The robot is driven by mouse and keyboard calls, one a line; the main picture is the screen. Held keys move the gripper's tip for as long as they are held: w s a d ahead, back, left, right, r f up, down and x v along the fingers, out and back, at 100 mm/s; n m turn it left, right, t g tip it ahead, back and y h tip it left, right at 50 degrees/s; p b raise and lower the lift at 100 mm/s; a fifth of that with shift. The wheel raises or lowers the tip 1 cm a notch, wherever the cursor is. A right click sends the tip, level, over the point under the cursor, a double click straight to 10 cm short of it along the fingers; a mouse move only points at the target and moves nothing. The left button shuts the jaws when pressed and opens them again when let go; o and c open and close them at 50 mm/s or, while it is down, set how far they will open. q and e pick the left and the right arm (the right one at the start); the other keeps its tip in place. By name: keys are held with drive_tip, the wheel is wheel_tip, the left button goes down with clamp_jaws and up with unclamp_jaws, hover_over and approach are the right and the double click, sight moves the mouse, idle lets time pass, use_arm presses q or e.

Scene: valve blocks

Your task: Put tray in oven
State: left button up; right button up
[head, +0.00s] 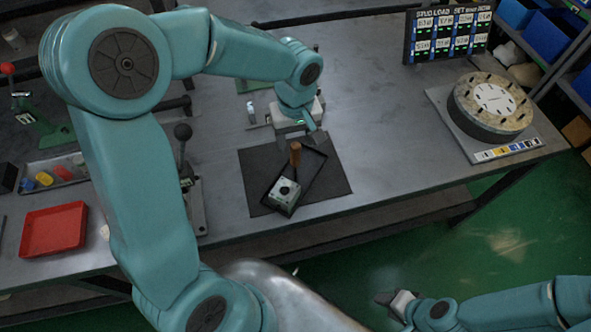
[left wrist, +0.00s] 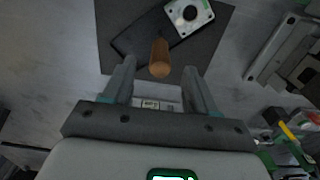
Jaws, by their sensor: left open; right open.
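A dark shallow tray (head: 311,174) lies at an angle on a dark mat (head: 256,166) on the bench. A grey-white valve block (head: 285,192) with a dark round centre sits in its near end. A brown wooden handle (head: 295,153) rises at the far end. My left gripper (head: 308,137) is just beyond the handle. In the left wrist view the gripper (left wrist: 158,68) is open, with the wooden handle (left wrist: 160,57) showing between its fingers; contact cannot be told. The tray (left wrist: 138,38) also shows there. My right gripper (head: 393,299) is at lower right, clear of the bench. I see no clear oven.
A red tray (head: 53,230) is at left, near a lever fixture (head: 183,150). A round turntable (head: 490,105) stands at right, before a display board (head: 448,35). Blue bins (head: 552,35) are on shelves at far right. Bench between mat and turntable is clear.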

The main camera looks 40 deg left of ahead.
sight(296, 164)
use_arm(q)
wheel_tip(296, 164, down, 5)
drive_tip(key=shift+f+p, duration=0.2)
drive_tip(key=shift+p, duration=0.35)
drive_tip(key=shift+w+r, duration=0.1)
clamp_jaws()
